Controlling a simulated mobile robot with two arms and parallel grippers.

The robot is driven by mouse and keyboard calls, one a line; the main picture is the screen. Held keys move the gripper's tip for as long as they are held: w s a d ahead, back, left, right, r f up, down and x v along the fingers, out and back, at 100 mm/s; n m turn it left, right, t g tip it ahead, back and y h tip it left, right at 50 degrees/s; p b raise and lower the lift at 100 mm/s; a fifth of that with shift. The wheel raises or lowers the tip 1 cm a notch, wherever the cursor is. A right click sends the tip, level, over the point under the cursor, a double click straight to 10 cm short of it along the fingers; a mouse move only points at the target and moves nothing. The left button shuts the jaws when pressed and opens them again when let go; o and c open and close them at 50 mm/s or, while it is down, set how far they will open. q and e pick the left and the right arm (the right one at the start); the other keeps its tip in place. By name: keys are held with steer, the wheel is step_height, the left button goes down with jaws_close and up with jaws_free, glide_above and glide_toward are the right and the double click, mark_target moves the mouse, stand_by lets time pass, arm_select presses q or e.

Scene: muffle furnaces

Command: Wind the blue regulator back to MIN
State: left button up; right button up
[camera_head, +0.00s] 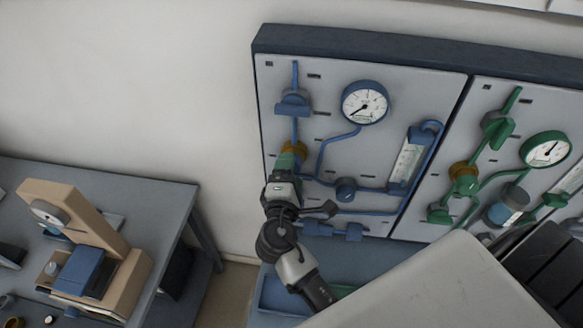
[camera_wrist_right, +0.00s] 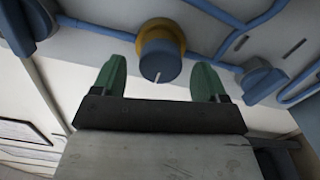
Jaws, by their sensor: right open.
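The blue regulator knob (camera_wrist_right: 159,62) sits on a yellow collar on the blue gas panel, with a white pointer mark on its face pointing down in the right wrist view. In the head view my right gripper mostly hides it, and part of its yellow collar (camera_head: 299,147) shows. My right gripper (camera_head: 288,163) is at the knob, open, its two green fingers on either side with gaps between them and the knob in the right wrist view. The MIN marking cannot be read. My left gripper is not in view.
The blue panel (camera_head: 333,152) carries a round gauge (camera_head: 365,103), a blue valve (camera_head: 293,103) above the regulator, a small blue knob (camera_head: 345,189) and a flow tube (camera_head: 405,165). A green-piped panel (camera_head: 531,105) adjoins on the right. A table (camera_head: 150,190) stands left.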

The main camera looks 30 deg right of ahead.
steer(key=b+v, duration=0.3)
steer(key=v, duration=0.5)
steer(key=shift+s, duration=0.15)
steer(key=shift+a+f, duration=0.1)
steer(key=shift+a, duration=0.05)
